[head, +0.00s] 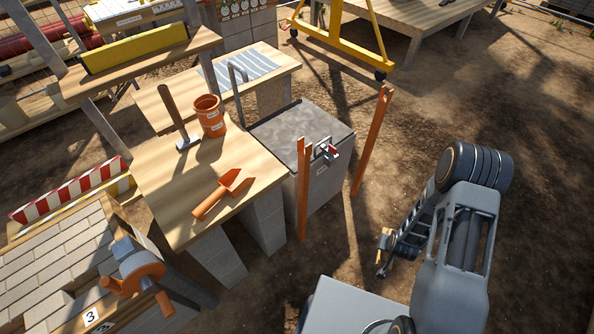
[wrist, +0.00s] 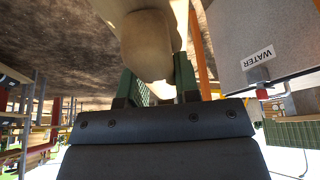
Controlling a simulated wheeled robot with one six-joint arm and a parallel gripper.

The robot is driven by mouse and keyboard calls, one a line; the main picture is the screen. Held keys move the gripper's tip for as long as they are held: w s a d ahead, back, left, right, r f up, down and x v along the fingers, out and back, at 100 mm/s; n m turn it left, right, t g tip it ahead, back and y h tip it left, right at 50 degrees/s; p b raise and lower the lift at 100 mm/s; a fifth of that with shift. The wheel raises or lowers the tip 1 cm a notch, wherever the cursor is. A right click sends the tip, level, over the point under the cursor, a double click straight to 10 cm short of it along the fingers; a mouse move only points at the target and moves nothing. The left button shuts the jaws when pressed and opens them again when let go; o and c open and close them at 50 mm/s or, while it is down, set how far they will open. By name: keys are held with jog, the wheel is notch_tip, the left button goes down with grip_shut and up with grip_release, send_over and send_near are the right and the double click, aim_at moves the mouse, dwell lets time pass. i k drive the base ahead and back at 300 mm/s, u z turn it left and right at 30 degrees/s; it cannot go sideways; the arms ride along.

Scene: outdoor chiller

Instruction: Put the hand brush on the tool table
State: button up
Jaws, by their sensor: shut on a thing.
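My gripper (wrist: 156,84) is shut on a smooth, rounded, tan piece (wrist: 148,45), which I take to be the hand brush. It fills the space between the two green fingers in the wrist view, and its far end runs out of the picture. In the head view my gripper (head: 384,262) hangs at the lower right, over bare dirt and apart from the tables; the brush is hard to make out there. The wooden tool table (head: 165,205) stands left of centre. A hammer (head: 180,125), an orange pot (head: 209,115) and an orange trowel (head: 222,194) are on it.
A grey water tank (head: 325,180) stands right of the tool table, with orange posts (head: 372,140) beside it. A brick-topped bench (head: 50,255) with an orange-handled tool (head: 138,270) is at lower left. The table's front part has bare room.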

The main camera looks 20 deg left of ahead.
aim_at(206, 169)
jog(key=u, duration=2.05)
